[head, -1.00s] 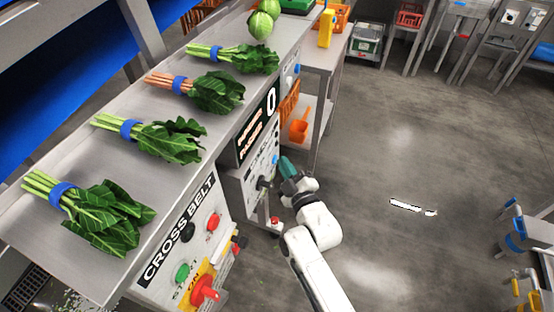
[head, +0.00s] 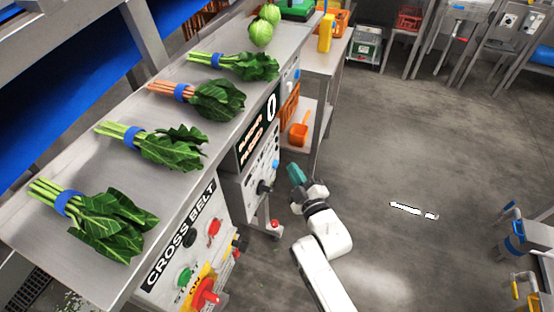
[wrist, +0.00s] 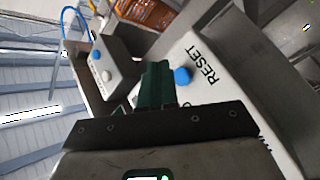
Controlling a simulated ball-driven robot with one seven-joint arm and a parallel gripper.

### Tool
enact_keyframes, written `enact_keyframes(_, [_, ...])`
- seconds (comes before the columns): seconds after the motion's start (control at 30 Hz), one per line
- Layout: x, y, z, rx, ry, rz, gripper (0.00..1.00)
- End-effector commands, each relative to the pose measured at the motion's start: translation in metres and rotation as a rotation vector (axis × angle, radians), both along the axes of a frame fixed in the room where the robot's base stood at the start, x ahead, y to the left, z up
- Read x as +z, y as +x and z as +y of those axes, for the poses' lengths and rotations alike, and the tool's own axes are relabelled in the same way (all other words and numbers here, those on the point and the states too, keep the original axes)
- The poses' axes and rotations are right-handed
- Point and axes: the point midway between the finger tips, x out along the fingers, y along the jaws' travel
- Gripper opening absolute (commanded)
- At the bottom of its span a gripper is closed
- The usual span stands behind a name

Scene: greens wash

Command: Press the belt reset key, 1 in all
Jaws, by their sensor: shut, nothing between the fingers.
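The reset key is a round blue button (wrist: 182,76) on a pale panel, beside the printed word RESET in the wrist view. In the head view it appears as a small blue dot (head: 276,163) on the grey control box (head: 257,178) under the counter. My gripper (head: 294,172) is to the right of that box, with a visible gap to the key. Its green fingers (wrist: 157,86) are shut and empty. In the wrist view they appear just left of the key and cover part of the panel.
A CROSS BELT panel (head: 181,245) with red and green buttons and a large red knob (head: 205,294) is nearer me. Bundled greens (head: 160,147) lie on the counter above. Another grey box (wrist: 104,67) carries a blue button.

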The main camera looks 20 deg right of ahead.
Motion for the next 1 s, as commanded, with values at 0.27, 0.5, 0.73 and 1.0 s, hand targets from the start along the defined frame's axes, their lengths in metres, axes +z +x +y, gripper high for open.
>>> enact_keyframes(0.27, [0.004,-0.008,-0.008,0.005,-0.001,0.003,0.0])
enact_keyframes(0.5, [-0.001,-0.019,-0.022,0.009,-0.001,0.003,0.0])
enact_keyframes(0.73, [0.0,-0.025,-0.029,0.012,0.0,0.0,0.0])
enact_keyframes(1.0, [0.0,-0.025,-0.029,0.013,0.001,0.001,0.0])
